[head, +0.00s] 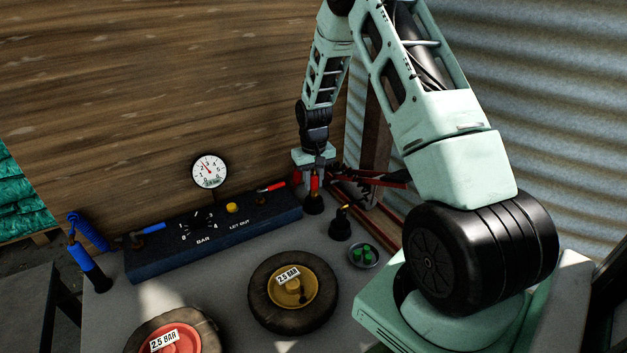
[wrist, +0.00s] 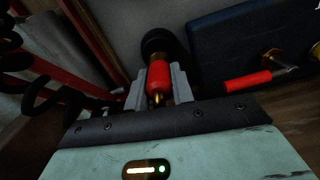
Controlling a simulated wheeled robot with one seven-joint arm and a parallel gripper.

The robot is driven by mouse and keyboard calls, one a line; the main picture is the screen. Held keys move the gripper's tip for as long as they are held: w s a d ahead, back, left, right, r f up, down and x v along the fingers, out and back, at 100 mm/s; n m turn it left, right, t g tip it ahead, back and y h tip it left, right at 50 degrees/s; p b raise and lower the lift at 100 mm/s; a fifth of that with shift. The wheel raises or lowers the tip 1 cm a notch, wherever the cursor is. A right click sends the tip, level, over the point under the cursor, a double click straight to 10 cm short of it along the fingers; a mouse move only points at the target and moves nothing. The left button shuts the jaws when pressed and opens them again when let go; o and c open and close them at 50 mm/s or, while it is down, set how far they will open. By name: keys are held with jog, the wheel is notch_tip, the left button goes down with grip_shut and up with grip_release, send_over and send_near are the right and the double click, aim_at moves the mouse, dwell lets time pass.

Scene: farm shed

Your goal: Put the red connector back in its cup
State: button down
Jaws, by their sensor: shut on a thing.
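The red connector (wrist: 159,77) is held between the two fingers of my gripper (wrist: 160,88), its brass tip pointing back toward the wrist. In the head view the red connector (head: 314,184) shows as a narrow upright strip below my gripper (head: 314,172). A black cup (head: 313,205) stands directly under it at the right end of the blue box. The cup also shows just beyond the connector in the wrist view (wrist: 157,40). The connector's far end meets the cup's outline. I cannot tell whether it is inside the cup or just above it.
The blue gauge box (head: 215,231) has a red-handled fitting (head: 272,187) close left of my gripper. A second black cup (head: 340,230) with a yellow-tipped connector and a dish of green caps (head: 363,255) stand to the right. A yellow-hubbed wheel (head: 292,292) lies in front.

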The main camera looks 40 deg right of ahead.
aim_at(314, 170)
jog(key=shift+f+b, duration=0.9)
jog(key=shift+f, duration=0.9)
dwell(0.9)
jog(key=c, duration=0.6)
grip_release()
jog(key=shift+o, duration=0.2)
jog(key=shift+r+p, duration=2.9)
jog(key=shift+r, duration=1.15)
